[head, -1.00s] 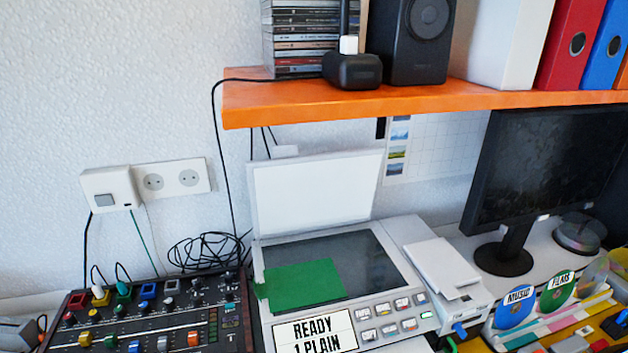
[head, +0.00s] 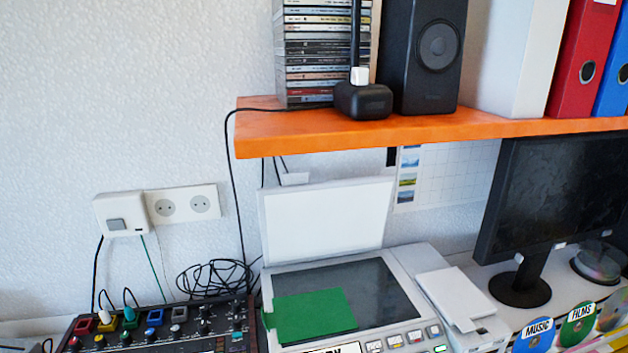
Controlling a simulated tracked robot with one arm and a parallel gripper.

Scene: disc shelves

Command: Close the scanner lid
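The scanner (head: 268,283) stands on the desk at the lower middle. Its white lid (head: 325,222) is raised and leans back upright at the rear, below the orange shelf. A green sheet (head: 313,314) lies on the left part of the dark glass (head: 383,287). The scanner's front panel is partly cut off by the lower picture edge. My gripper is not in view.
The orange shelf (head: 330,130) overhangs behind and above the lid and bears a CD stack (head: 320,50), a black speaker (head: 425,55) and binders. A mixer (head: 160,330) stands left of the scanner. A monitor (head: 550,195) and white box (head: 453,297) stand right.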

